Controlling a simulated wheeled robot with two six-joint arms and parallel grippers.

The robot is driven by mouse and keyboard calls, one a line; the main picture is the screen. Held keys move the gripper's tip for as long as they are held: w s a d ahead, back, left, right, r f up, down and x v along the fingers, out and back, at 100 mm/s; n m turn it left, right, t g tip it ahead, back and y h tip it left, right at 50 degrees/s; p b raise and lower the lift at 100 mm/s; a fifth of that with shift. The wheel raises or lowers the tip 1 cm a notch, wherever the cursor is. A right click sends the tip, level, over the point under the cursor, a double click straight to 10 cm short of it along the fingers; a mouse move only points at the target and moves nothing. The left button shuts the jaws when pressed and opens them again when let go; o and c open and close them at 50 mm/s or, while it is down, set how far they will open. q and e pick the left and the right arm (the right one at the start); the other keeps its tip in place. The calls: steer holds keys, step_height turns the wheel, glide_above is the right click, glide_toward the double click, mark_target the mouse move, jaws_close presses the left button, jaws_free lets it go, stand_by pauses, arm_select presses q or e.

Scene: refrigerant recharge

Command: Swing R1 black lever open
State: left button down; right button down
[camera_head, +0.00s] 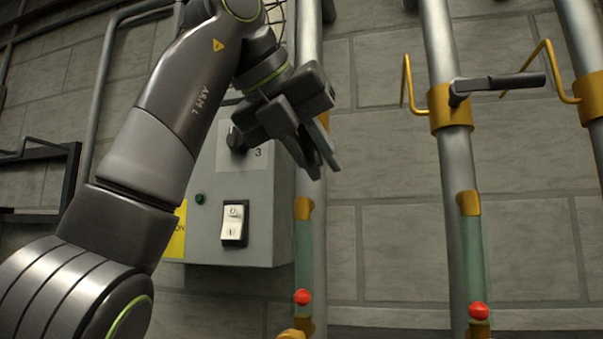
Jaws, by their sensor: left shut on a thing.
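My left gripper (318,160) is at the left vertical pipe (309,230), in front of its yellow valve collar (324,121). Its fingers point down and to the right and are shut on what appears to be that valve's black lever. The lever itself is almost wholly hidden by the fingers, so its angle cannot be told. A second black lever (515,82) sits on the yellow collar (450,108) of the middle pipe and sticks out to the right, across the pipe. No R1 label is readable. My right gripper is not in view.
A grey control box (262,240) with a black knob (236,140) and a white switch (235,223) is behind my left arm. Yellow bent rods (407,85) flank the middle collar. Sight tubes hold red balls (302,297). Bare wall shows between the pipes.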

arm_select(q)
steer(key=shift+w+a+f+m+y+b, duration=0.1)
steer(key=shift+a+m+y+b, duration=0.2)
steer(key=shift+a+y+b, duration=0.3)
steer(key=shift+t+y, duration=0.3)
steer(key=shift+w+a+m+y+b, duration=0.25)
steer(key=shift+a+m+y+b, duration=0.15)
steer(key=shift+a+y, duration=0.15)
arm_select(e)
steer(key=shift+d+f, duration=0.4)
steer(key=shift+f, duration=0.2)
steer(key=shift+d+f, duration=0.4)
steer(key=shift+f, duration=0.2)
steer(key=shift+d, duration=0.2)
arm_select(q)
steer(key=c, duration=1.3)
jaws_free()
steer(key=shift+f, duration=0.1)
steer(key=shift+c, duration=0.2)
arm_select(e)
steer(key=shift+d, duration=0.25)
